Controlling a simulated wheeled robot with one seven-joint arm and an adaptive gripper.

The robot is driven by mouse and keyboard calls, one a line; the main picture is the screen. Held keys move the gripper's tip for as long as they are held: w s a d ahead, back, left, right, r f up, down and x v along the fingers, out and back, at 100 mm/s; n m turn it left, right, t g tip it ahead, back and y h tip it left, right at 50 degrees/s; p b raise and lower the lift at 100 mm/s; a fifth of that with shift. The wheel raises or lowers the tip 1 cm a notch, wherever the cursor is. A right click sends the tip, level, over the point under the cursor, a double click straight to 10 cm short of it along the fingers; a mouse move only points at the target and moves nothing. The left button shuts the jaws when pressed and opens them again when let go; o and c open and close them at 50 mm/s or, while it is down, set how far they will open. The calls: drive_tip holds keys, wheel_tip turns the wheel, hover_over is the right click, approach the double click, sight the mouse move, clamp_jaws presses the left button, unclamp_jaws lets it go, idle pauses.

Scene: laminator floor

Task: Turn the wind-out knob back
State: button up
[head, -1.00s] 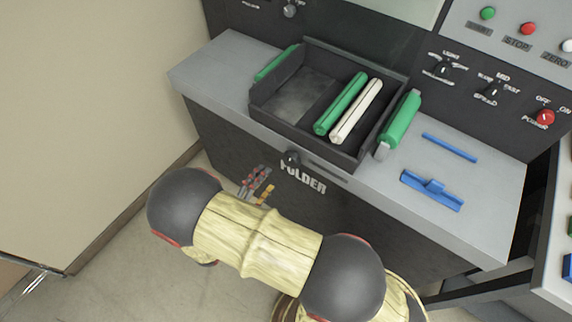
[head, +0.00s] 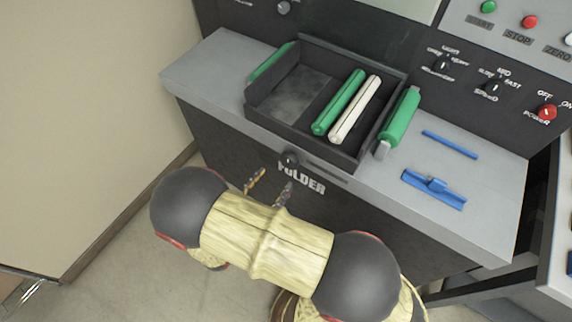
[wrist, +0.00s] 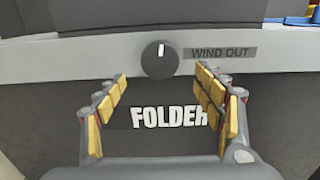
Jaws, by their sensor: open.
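The wind-out knob (wrist: 159,60) is a round dark knob on the grey front edge of the folder, beside the "WIND OUT" label (wrist: 221,53). Its white pointer line points nearly straight up in the wrist view. In the head view the knob (head: 290,158) sits at the front edge below the dark tray. My gripper (wrist: 163,82) is open, its yellow-padded fingers spread to either side below the knob and not touching it. In the head view the gripper (head: 270,185) shows just below the knob, partly hidden behind my arm.
The dark tray (head: 260,112) on the folder top holds a green bar (head: 340,102) and a white bar (head: 355,110). A green roller (head: 400,118) and blue parts (head: 434,189) lie to its right. A control panel (head: 495,60) stands behind.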

sight(287, 164)
drive_tip(key=b+x, duration=0.1)
drive_tip(key=x, duration=0.6)
drive_tip(key=shift+w+d+b, duration=0.15)
drive_tip(key=shift+w+b, duration=0.05)
drive_tip(key=shift+b, duration=0.2)
drive_tip(key=c, duration=1.1)
drive_tip(key=shift+c, duration=0.3)
